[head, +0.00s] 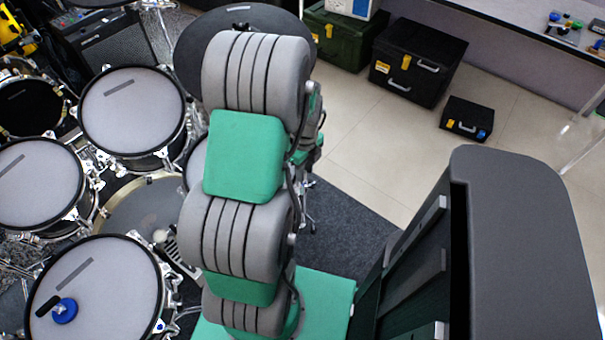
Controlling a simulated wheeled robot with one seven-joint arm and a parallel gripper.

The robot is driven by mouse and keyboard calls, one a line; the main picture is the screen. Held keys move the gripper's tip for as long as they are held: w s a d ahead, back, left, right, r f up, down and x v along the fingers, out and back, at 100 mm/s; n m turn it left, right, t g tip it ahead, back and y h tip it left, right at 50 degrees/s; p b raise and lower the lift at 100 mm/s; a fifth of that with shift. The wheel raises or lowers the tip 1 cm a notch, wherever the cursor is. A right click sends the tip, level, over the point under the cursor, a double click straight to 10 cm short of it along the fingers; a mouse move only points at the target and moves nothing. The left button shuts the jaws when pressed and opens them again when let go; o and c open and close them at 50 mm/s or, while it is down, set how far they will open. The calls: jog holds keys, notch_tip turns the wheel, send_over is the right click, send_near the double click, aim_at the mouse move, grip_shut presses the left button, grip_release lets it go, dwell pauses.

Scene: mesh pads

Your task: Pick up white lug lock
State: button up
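I cannot make out a white lug lock for certain. A mesh drum pad (100,290) at the lower left bears a round blue piece (65,314) with a small pale part on top. A small black piece (48,305) lies against it. My grey and green arm fills the middle of the view and reaches away from me. My gripper is hidden behind it or out of the picture.
More mesh pads (132,105) on chrome stands crowd the left. A dark pad (190,50) stands partly behind my arm. Black cases (415,65) and a green case (335,38) stand on the tiled floor at the back.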

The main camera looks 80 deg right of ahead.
jog(key=shift+f, duration=0.6)
jog(key=shift+c, duration=0.2)
grip_shut()
jog(key=shift+r, duration=0.15)
